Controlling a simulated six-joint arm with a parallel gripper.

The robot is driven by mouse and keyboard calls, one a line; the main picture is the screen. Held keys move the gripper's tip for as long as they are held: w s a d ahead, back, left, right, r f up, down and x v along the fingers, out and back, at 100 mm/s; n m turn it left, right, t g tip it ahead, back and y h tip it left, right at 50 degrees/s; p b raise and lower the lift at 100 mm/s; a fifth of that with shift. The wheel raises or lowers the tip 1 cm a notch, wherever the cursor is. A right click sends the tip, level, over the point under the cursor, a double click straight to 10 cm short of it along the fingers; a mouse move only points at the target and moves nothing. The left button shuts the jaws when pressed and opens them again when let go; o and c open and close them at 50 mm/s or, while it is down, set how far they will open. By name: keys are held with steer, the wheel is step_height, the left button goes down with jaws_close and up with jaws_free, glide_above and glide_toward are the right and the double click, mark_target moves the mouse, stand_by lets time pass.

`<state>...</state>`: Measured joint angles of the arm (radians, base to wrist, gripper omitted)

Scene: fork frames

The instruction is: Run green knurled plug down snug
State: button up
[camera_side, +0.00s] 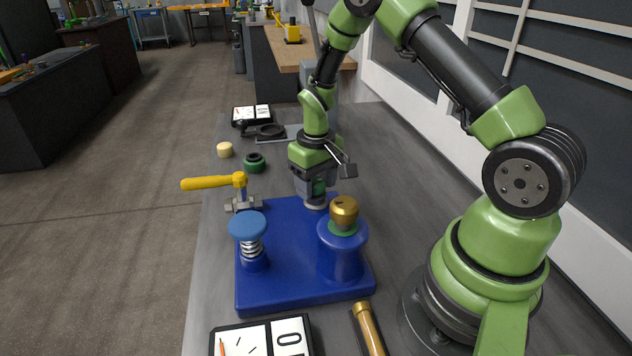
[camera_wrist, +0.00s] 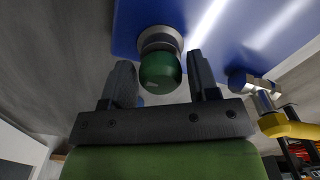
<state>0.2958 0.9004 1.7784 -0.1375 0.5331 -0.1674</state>
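The green knurled plug (camera_wrist: 160,72) sits on a grey round collar (camera_wrist: 160,38) on the blue base in the wrist view. In the side view the plug (camera_side: 319,186) shows partly between my gripper's fingers, at the far right corner of the blue base (camera_side: 283,290). My gripper (camera_side: 313,191) points down around the plug. In the wrist view its two fingers stand on either side of the plug, with a visible gap on each side. The gripper is open. The plug's threads and how deep it sits are hidden.
On the blue base are a gold knob (camera_side: 344,210) on a post, a blue spring button (camera_side: 247,225) and a yellow-handled valve (camera_side: 213,183). A dark green cap (camera_side: 255,162) and a cream cap (camera_side: 225,150) lie on the bench behind. A brass-coloured rod (camera_side: 368,328) lies in front.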

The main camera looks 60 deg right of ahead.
steer(key=shift+n, duration=0.9)
steer(key=shift+n, duration=0.8)
steer(key=shift+n, duration=0.9)
steer(key=shift+n, duration=0.8)
